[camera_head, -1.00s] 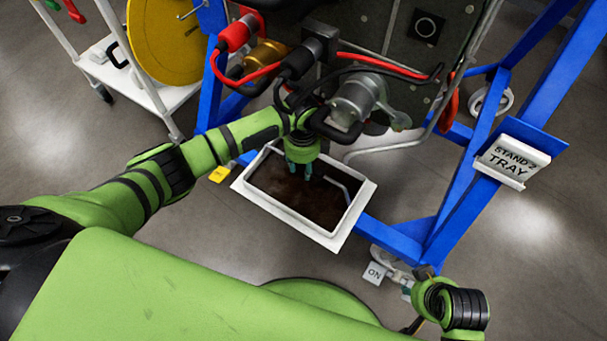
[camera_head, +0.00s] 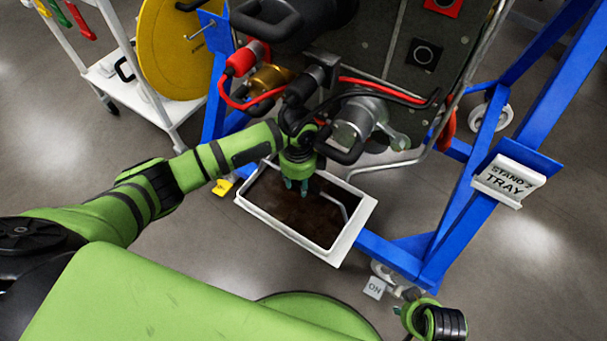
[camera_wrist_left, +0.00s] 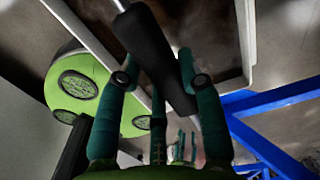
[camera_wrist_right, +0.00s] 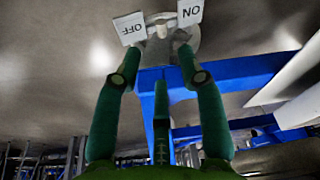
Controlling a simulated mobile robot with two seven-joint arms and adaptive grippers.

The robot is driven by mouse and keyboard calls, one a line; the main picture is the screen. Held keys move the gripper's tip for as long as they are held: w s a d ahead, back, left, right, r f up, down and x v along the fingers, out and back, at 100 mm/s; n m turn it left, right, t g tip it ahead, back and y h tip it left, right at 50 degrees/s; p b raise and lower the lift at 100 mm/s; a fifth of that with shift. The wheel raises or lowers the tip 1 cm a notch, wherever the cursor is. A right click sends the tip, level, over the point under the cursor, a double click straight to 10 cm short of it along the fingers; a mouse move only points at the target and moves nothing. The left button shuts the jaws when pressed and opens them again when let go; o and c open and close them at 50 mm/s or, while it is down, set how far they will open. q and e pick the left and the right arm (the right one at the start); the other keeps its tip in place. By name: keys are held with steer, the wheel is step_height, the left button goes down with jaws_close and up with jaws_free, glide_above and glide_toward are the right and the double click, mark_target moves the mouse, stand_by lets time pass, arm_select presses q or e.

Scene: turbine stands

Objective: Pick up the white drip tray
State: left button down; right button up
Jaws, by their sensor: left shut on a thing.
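The white drip tray (camera_head: 345,247) lies low in front of the blue stand, with a dark brown inside. A pale bent rod (camera_head: 338,203) shows within it. My left gripper (camera_head: 297,186) reaches down over the tray. In the left wrist view, its fingers (camera_wrist_left: 160,82) are shut on a black grip (camera_wrist_left: 155,58) on a pale rod; the tray's rim (camera_wrist_left: 247,35) is beyond. Whether the tray touches the floor cannot be told.
The blue frame (camera_head: 400,255) runs along the tray's right side. A machine with hoses and a silver fitting (camera_head: 350,125) hangs over its back edge. A sign reading STAND 2 TRAY (camera_head: 508,182) is on the frame. A white cart (camera_head: 150,105) stands back left.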

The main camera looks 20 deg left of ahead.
arm_select(q)
steer(key=p, duration=0.2)
glide_above(277, 221)
steer(key=shift+r, duration=0.15)
steer(key=s+a+p, duration=0.1)
steer(key=s+a, duration=0.1)
steer(key=s, duration=0.4)
arm_select(e)
step_height(277, 221, down, 7)
steer(key=s, duration=0.2)
steer(key=shift+s+d+r, duration=0.15)
steer(key=shift+s+d, duration=0.1)
arm_select(q)
steer(key=shift+a, duration=0.1)
